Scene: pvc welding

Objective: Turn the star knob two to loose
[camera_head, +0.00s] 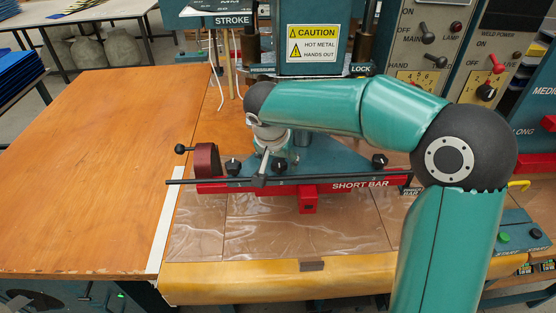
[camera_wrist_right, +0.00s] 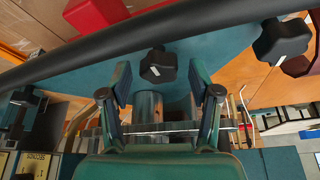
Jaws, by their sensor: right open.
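Black star knobs sit along the teal plate behind the short bar. In the head view one is at the left (camera_head: 233,167), one in the middle (camera_head: 279,165) and one at the right (camera_head: 380,160). My right gripper (camera_head: 270,158) is over the middle knob, partly hidden by my own wrist. In the right wrist view the gripper (camera_wrist_right: 161,80) is open, with the middle star knob (camera_wrist_right: 158,65) between and just beyond its fingertips. No contact with the knob is clear. The left knob (camera_wrist_right: 281,40) lies to the right there. My left gripper is not in view.
A long black rod (camera_head: 310,180) runs in front of the knobs, above the red short bar (camera_head: 345,185). A dark red cylinder (camera_head: 206,160) stands left. The teal press head with a caution sign (camera_head: 314,43) rises behind. The wooden table (camera_head: 90,170) is clear.

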